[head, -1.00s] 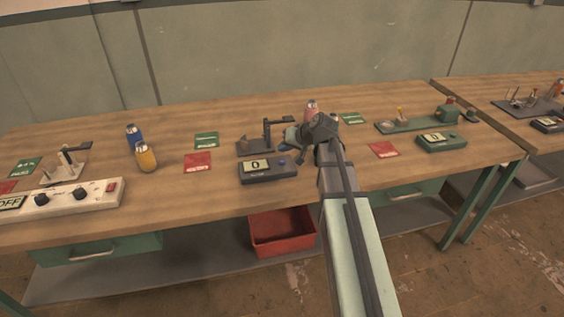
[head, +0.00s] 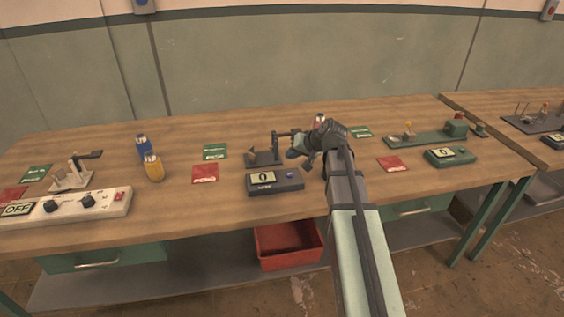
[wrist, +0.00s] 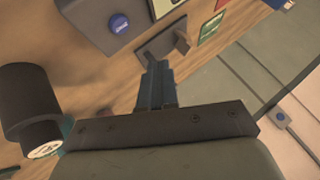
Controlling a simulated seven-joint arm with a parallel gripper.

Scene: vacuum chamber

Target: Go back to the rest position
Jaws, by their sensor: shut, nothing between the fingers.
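My gripper (head: 300,151) is over the workbench (head: 110,220), just right of the small dark stand with an upright post (head: 264,156). In the wrist view my gripper's fingers (wrist: 156,72) are together with nothing between them. They point toward the dark stand (wrist: 160,46), and I cannot tell whether they touch it. A grey box with a display reading 0 and a blue button (head: 274,181) sits in front of the stand. That blue button (wrist: 118,22) also shows in the wrist view. Part of a pink object (head: 320,120) shows behind my wrist.
Red and green cards lie flat on the bench. A green device (head: 430,134) is at right. A red bin (head: 289,246) is below.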

